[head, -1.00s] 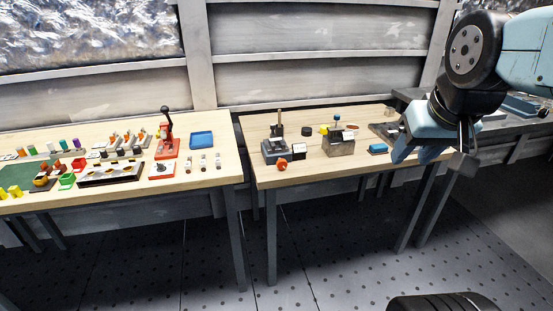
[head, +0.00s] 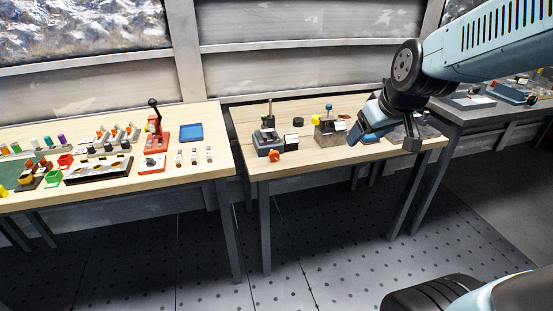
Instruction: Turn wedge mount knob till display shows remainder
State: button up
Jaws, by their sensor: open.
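A dark grey mount (head: 266,141) with an upright post stands at the left of the right-hand wooden table, in the head view. An orange-red knob (head: 274,156) sits at its front, near the table's front edge. A small white plate (head: 291,139) stands at its right; it may be the display, but any figures on it are too small to read. My gripper (head: 358,135) is open, its blue fingers pointing down and left over the right part of this table. It is apart from the knob, well to its right. The fingers' gap is hard to see.
A block with a blue-topped pin (head: 329,122) stands between the mount and my gripper, with a yellow piece (head: 317,119) beside it. The left table (head: 215,178) holds a red press (head: 156,137), a blue tray (head: 191,132) and several small parts.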

jog(key=w+a+f+n, duration=0.3)
jog(key=w+f, duration=0.5)
jog(key=n+t+y, duration=0.4)
jog(key=n+t, duration=0.7)
jog(key=n, duration=2.1)
send_near(275, 157)
jog(key=x, duration=0.9)
jog(key=shift+w, duration=0.1)
